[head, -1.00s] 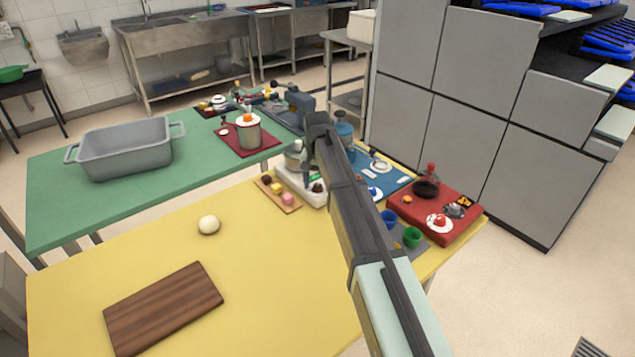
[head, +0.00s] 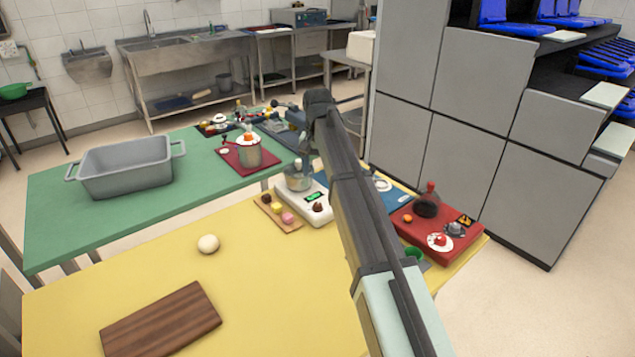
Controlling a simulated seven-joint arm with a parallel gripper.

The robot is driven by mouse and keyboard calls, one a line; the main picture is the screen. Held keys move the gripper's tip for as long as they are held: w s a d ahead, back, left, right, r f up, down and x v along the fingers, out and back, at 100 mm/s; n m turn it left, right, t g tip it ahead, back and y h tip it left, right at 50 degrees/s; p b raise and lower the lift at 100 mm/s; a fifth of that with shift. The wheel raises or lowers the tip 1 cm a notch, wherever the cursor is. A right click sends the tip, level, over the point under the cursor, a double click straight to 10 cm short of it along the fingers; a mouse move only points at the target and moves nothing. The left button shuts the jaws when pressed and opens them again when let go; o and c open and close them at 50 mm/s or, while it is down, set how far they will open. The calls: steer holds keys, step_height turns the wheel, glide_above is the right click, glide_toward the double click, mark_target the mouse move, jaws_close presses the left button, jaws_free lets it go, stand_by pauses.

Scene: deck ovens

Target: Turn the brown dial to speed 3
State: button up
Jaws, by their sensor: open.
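A small brown dial (head: 318,207) sits on the front right of a white machine (head: 313,217), beside a lit green display (head: 314,196). A grey metal bowl (head: 299,180) is at the machine's back left. The dial's pointer and any speed marks are too small to read. My arm runs up from the bottom right and passes just right of the machine, covering what lies behind it. My gripper cannot be made out; the far end of the arm hides it.
Left of the machine is a small board (head: 292,227) with brown, yellow and pink pieces. Right of my arm is a red tray (head: 455,243) with a dark flask (head: 427,204). A dough ball (head: 208,244) and cutting board (head: 160,320) lie on the yellow table (head: 262,290), otherwise clear at front.

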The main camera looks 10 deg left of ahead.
steer(key=shift+r, duration=0.95)
